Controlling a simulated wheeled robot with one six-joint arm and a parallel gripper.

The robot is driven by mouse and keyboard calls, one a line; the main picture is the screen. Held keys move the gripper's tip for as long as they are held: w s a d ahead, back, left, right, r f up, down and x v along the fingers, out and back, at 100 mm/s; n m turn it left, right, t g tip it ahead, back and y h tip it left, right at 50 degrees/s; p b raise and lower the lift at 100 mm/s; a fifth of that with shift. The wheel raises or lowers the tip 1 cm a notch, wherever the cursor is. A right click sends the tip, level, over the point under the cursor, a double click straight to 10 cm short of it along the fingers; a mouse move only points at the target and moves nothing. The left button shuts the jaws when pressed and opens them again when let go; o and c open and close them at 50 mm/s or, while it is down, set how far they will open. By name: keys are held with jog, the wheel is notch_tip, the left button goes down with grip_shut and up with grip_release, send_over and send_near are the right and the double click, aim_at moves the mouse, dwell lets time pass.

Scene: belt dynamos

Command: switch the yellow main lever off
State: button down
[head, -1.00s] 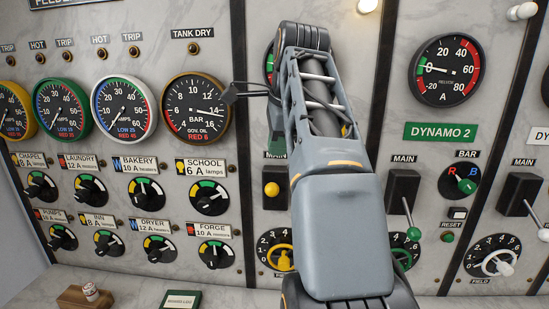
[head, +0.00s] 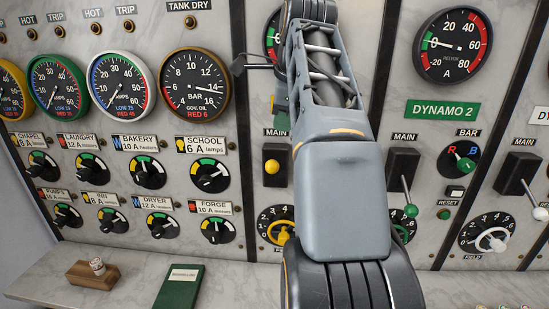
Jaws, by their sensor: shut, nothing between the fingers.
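The yellow main lever shows as a yellow round knob (head: 271,166) in front of a dark switch box (head: 275,182), under a MAIN label left of my arm. The knob points out from the panel, and its shaft cannot be made out. My arm covers the right part of the box. My gripper is hidden behind my arm, so its distance from the knob cannot be told.
A yellow handwheel (head: 283,233) sits below the lever, partly behind my arm. The green-knobbed main lever (head: 411,210) and white-knobbed main lever (head: 540,213) stand to the right, pointing down. A ledge holds a green book (head: 180,287) and wooden block (head: 93,274).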

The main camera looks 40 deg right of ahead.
aim_at(274, 165)
jog(key=x, duration=0.9)
jog(key=shift+w+f, duration=0.15)
jog(key=shift+f, duration=0.2)
jog(key=b, duration=0.1)
jog(key=f+b, duration=0.1)
jog(key=b, duration=0.1)
jog(key=shift+s+a+f+t, duration=0.2)
jog(key=shift+f+t, duration=0.1)
notch_tip(274, 165, down, 8)
jog(key=s+a+n+t+h+b, duration=0.1)
jog(key=t+h+b, duration=0.4)
jog(key=b, duration=1.5)
jog(key=shift+s+a, duration=0.5)
jog(key=shift+s, duration=0.05)
jog(key=shift+r, duration=0.3)
jog(key=shift+r+p, duration=0.6)
